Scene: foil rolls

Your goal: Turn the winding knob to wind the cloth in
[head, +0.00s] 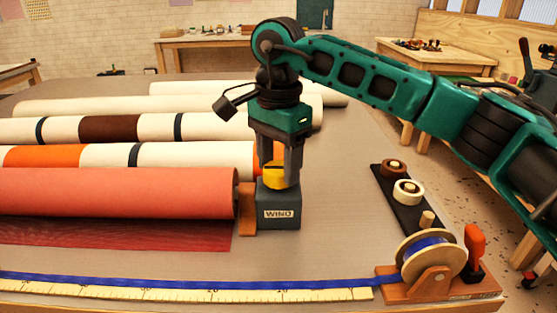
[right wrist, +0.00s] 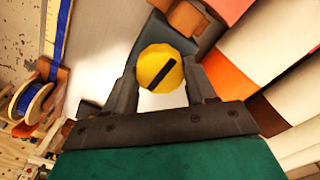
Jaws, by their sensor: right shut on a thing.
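The yellow winding knob (head: 274,175) sits on top of a grey block marked WIND (head: 279,214). My right gripper (head: 277,178) points straight down over the block, its fingers on either side of the knob, shut on it. In the right wrist view the knob (right wrist: 161,69) shows a black bar across its face, slanted, between the two fingers. The salmon-red cloth roll (head: 120,193) lies left of the block, with a flat strip of darker red cloth (head: 120,234) out in front of it. My left gripper is not in view.
Several cream rolls with coloured bands (head: 60,130) lie behind the red roll. A blue ribbon spool (head: 428,258) on a wooden stand is at the front right, its ribbon along a yellow ruler (head: 180,290). A dark tray with tape rolls (head: 400,196) lies right of the block.

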